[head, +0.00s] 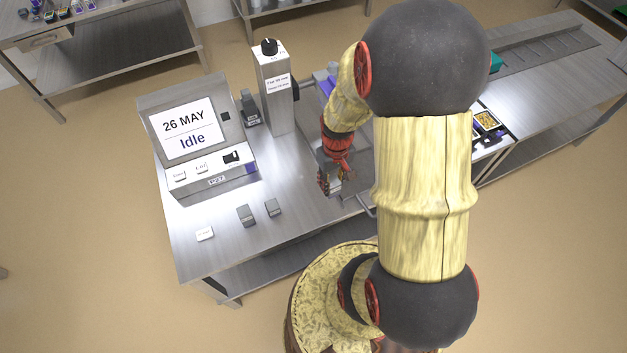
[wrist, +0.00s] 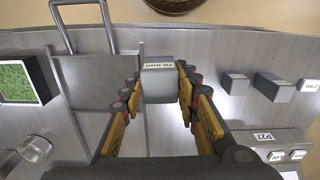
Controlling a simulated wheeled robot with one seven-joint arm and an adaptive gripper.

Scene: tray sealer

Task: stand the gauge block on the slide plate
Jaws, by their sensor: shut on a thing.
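My gripper (wrist: 158,88) is shut on a grey gauge block (wrist: 158,84), whose printed label reads upside down in the wrist view. In the head view my gripper (head: 333,180) is at the front of the steel bench, partly blocked by my own arm. A flat metal plate with a U-shaped handle, seemingly the slide plate (wrist: 88,82), lies left of the block in the wrist view. The block overlaps the plate's right edge in that picture. I cannot tell whether the block touches anything below it.
Two other dark grey blocks (head: 245,215) (head: 273,208) and a white tag (head: 205,233) sit on the bench. A display unit reading "26 MAY Idle" (head: 186,132) and a post with a black knob (head: 273,90) stand behind. A green-filled tray (wrist: 17,80) is left in the wrist view.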

